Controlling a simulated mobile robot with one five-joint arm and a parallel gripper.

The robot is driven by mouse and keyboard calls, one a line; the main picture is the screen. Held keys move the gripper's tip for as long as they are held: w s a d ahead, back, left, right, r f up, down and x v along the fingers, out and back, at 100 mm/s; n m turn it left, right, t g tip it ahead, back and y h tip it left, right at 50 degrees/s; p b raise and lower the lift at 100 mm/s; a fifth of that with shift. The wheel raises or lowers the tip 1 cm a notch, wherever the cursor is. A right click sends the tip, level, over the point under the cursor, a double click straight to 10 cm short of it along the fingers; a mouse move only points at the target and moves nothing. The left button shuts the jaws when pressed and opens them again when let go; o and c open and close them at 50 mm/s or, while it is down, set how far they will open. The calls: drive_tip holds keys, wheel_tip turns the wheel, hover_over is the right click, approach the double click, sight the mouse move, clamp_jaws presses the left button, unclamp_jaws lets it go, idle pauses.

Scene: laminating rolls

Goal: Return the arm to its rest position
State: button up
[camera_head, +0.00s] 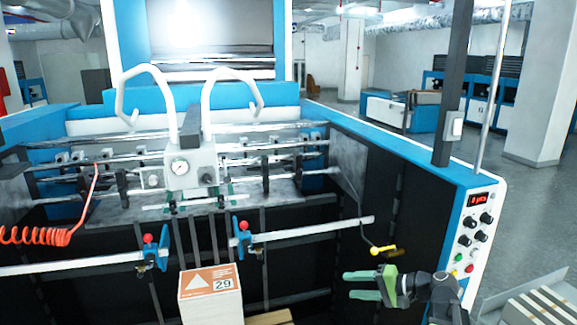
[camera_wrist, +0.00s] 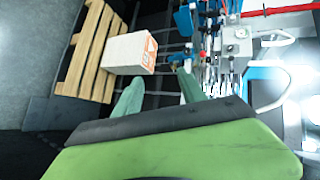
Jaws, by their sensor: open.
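My gripper (camera_head: 370,285) is at the lower right of the head view, its green fingers spread apart and pointing left, with nothing between them. In the wrist view its two fingers (camera_wrist: 158,92) also show apart and empty. A white box (camera_head: 211,292) with an orange label and the number 29 stands to the left of my gripper, clear of it. The box shows in the wrist view (camera_wrist: 127,53) beyond the fingers, on or beside a wooden pallet (camera_wrist: 84,55).
A large blue and white laminating machine (camera_head: 400,150) fills the middle. Its control panel (camera_head: 475,235) is close behind my gripper at the right. A rod with a yellow end (camera_head: 385,251) hangs just above the gripper. A red coiled hose (camera_head: 40,236) is at the left.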

drive_tip(key=s+a+f+n+g+h+b, duration=0.3)
drive_tip(key=s+a+f, duration=0.1)
drive_tip(key=a+f, duration=0.45)
drive_tip(key=s+a+f+n+g+h+b, duration=0.2)
drive_tip(key=s+a+f+g+h, duration=0.1)
drive_tip(key=a+f, duration=0.55)
drive_tip(key=s+d+f+h, duration=0.1)
drive_tip(key=d+f+h, duration=0.1)
drive_tip(key=d, duration=0.4)
drive_tip(key=s+d+f+g+h, duration=0.1)
drive_tip(key=d+f+h, duration=0.1)
drive_tip(key=d, duration=0.3)
drive_tip(key=shift+s+d+n+h, duration=0.3)
drive_tip(key=shift+d+n+h, duration=0.1)
drive_tip(key=shift+h, duration=0.3)
